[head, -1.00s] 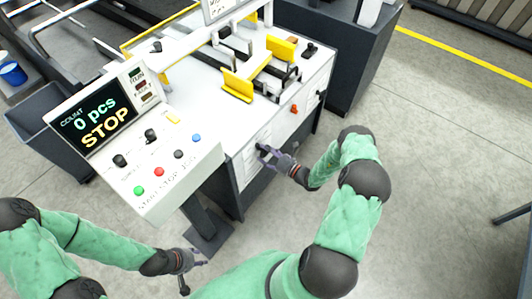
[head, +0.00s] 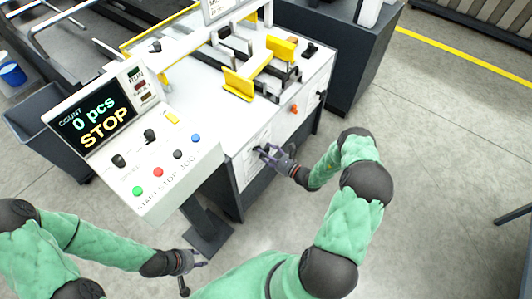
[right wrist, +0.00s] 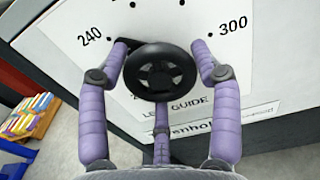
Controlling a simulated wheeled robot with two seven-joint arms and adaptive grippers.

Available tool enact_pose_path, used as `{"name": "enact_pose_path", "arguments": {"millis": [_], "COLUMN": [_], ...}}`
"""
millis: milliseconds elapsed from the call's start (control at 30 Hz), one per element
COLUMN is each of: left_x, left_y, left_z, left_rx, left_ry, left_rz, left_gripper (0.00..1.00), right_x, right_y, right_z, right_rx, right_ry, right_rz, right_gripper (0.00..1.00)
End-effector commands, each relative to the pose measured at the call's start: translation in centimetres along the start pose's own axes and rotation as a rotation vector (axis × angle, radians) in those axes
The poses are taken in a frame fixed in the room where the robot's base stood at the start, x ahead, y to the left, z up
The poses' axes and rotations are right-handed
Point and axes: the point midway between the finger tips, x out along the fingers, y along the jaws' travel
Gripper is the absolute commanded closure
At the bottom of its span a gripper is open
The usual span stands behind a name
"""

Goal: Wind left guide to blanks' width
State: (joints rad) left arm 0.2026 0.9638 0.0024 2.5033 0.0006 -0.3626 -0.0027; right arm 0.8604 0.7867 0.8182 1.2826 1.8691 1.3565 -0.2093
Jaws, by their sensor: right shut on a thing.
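The left guide's black handwheel (right wrist: 158,72) sits on the white machine front, above a partly hidden label ending in "GUIDE". Scale numbers 240 and 300 show on either side of it. A dark pointer at the wheel's upper left is toward 240. My right gripper (right wrist: 160,58) has its purple fingers around the wheel and is shut on it; in the head view it is at the machine's front (head: 268,152). My left gripper (head: 190,265) hangs low at the lower left, away from the machine; its finger state is too small to tell. Yellow guides (head: 238,85) stand on the machine top.
The control panel (head: 95,115) reads "0 pcs STOP" and stands left of the wheel on a dark post. An orange knob (head: 294,108) is on the machine front to the right. Open grey floor (head: 430,150) lies right of the machine.

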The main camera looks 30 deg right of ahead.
Motion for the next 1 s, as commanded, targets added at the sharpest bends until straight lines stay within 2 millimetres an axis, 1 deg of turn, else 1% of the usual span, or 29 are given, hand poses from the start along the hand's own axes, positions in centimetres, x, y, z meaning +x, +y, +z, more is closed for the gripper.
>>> {"name": "enact_pose_path", "arguments": {"millis": [33, 300, 333, 367, 400, 433, 800, 867, 1000], "left_x": [0.0, -0.1, -0.1, -0.1, -0.1, -0.1, 0.0, 0.0, 0.0], "left_y": [0.0, 0.0, 0.0, 0.0, 0.0, 0.0, 0.0, 0.0, 0.0], "left_z": [0.0, 0.0, 0.0, 0.0, 0.0, 0.0, 0.0, 0.0, 0.0], "left_rx": [0.0, 0.0, 0.0, 0.0, 0.0, 0.0, 0.0, 0.0, 0.0], "left_ry": [0.0, 0.0, 0.0, 0.0, 0.0, 0.0, 0.0, 0.0, 0.0], "left_rz": [0.0, 0.0, 0.0, 0.0, 0.0, 0.0, 0.0, 0.0, 0.0], "left_gripper": [0.6, 0.6, 0.6, 0.6, 0.6, 0.6, 0.6, 0.6, 0.6], "right_x": [0.2, 0.2, 0.2, 0.2, 0.2, 0.2, -0.1, -0.5, -2.4], "right_y": [-0.6, -0.6, -0.6, -0.6, -0.6, -0.6, -0.2, -0.2, -0.3], "right_z": [0.6, 0.6, 0.6, 0.6, 0.6, 0.6, 0.2, 0.2, 0.1], "right_rx": [-0.014, -0.015, -0.015, -0.014, -0.014, -0.013, -0.005, -0.004, -0.004], "right_ry": [-0.013, -0.013, -0.013, -0.013, -0.012, -0.012, -0.005, -0.004, -0.002], "right_rz": [-0.004, -0.003, -0.003, -0.003, -0.003, -0.003, -0.001, -0.001, -0.004], "right_gripper": [0.68, 0.68, 0.33, 0.24, 0.13, 0.11, 0.11, 0.11, 0.11]}}
